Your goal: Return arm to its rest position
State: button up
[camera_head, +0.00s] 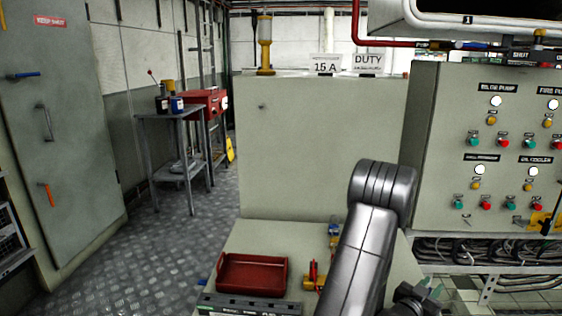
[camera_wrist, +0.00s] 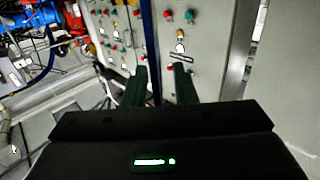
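My arm (camera_head: 365,235) rises at the lower right of the head view, bent at a rounded grey joint in front of the pale cabinet. My gripper is not clearly visible in the head view. In the wrist view, the two dark green fingers of my gripper (camera_wrist: 160,78) stand apart with a gap between them. I see nothing held there. A dark blue strip runs behind the gap, between panels with red and green buttons.
A control panel (camera_head: 487,130) stands close on the right. A red tray (camera_head: 252,275) lies on the low surface in front, with small tools beside my arm. A grey side table (camera_head: 175,118) and a locker (camera_head: 60,130) stand left. The floor (camera_head: 165,245) between is clear.

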jog(key=shift+r, duration=1.4)
jog(key=shift+f, duration=0.1)
